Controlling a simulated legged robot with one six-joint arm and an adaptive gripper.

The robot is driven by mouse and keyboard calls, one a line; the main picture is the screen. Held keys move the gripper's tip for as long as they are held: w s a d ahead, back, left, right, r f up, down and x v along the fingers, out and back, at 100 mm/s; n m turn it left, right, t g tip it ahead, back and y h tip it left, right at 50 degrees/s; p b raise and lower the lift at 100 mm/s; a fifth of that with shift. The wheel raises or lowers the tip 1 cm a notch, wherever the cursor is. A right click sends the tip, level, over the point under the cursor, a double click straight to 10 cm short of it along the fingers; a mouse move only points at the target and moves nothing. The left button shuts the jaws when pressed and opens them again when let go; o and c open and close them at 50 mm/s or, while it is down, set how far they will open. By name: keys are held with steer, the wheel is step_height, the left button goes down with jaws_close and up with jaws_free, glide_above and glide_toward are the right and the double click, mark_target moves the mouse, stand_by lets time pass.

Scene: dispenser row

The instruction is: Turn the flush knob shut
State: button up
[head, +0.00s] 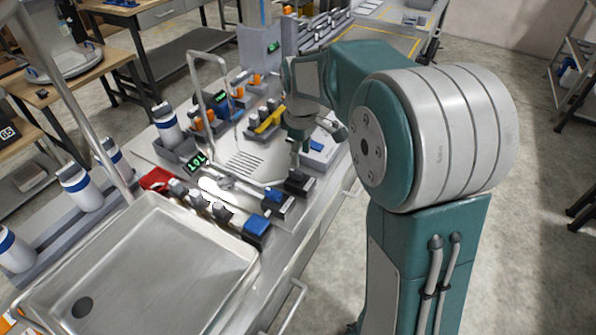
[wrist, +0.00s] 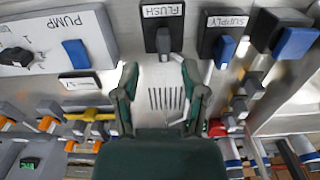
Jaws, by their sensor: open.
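The flush knob (wrist: 163,42) is a dark lever on a black block under a white FLUSH label (wrist: 162,11), at the top middle of the wrist view. Its handle points down the picture, toward my gripper. My gripper (wrist: 160,74) is open and empty; its two fingertips are spread to either side, just below the knob's handle in the picture, with no contact visible. In the head view my gripper (head: 298,143) hangs above the bench edge, over the black flush block (head: 300,184). The arm partly hides that area.
The blue SUPPLY knob (wrist: 225,50) is close on the right, with another blue knob (wrist: 295,42) beyond it. The PUMP panel (wrist: 30,42) is on the left. A slotted drain (wrist: 166,98) lies between the fingers. A steel sink (head: 140,265) is at the bench's near end.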

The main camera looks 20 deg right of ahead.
mark_target(298, 172)
steer(key=f, duration=0.4)
steer(key=a+f, duration=0.1)
steer(key=f, duration=0.1)
steer(key=shift+f, duration=0.2)
steer(key=shift+d, duration=0.25)
steer(key=shift+c, duration=1)
steer(key=shift+d, duration=0.1)
steer(key=c, duration=0.5)
jaws_close()
